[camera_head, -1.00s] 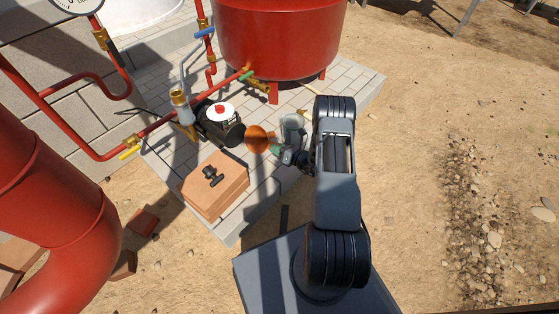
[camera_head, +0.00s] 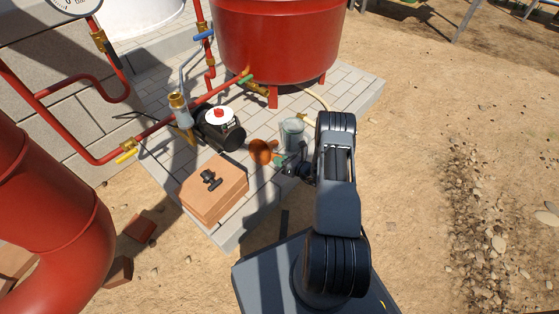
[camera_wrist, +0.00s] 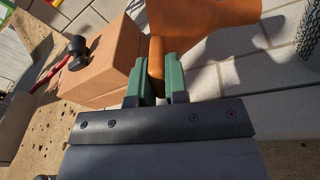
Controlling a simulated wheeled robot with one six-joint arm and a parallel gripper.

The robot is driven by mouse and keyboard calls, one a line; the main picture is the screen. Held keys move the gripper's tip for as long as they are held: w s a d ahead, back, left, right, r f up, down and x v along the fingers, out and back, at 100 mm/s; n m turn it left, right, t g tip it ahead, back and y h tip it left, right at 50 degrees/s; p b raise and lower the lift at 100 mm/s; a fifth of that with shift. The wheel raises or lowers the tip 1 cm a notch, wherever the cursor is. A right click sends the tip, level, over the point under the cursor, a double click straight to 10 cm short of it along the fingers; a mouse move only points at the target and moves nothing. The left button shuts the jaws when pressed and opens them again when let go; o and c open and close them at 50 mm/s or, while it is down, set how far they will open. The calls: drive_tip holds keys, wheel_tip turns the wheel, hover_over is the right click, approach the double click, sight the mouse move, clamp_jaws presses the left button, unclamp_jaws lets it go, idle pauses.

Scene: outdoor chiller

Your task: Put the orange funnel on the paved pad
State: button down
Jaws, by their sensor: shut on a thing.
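The orange funnel (camera_head: 262,152) is held at the end of my arm, over the light paved pad (camera_head: 345,88). In the wrist view the green fingers of my gripper (camera_wrist: 157,84) are shut on the narrow spout of the funnel (camera_wrist: 205,20). Its wide cone points away from my gripper and is cut off by the top edge of the view. My gripper (camera_head: 280,160) is small and partly covered by my arm in the head view. The pavers show around the funnel; I cannot tell whether it touches them.
A brick block (camera_head: 214,188) with a black valve handle on it stands left of the funnel. A black pump (camera_head: 219,128) is behind it. A grey-green can (camera_head: 292,133) stands close behind my gripper. A red tank (camera_head: 277,40) rises at the back of the pad.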

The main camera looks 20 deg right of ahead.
drive_tip(key=shift+f+b, duration=2.7)
drive_tip(key=shift+f, duration=1.4)
drive_tip(key=c, duration=1.1)
unclamp_jaws()
drive_tip(key=shift+o, duration=0.2)
drive_tip(key=p+v, duration=0.4)
drive_tip(key=v, duration=0.9)
drive_tip(key=shift+s+d, duration=0.25)
drive_tip(key=shift+r, duration=0.1)
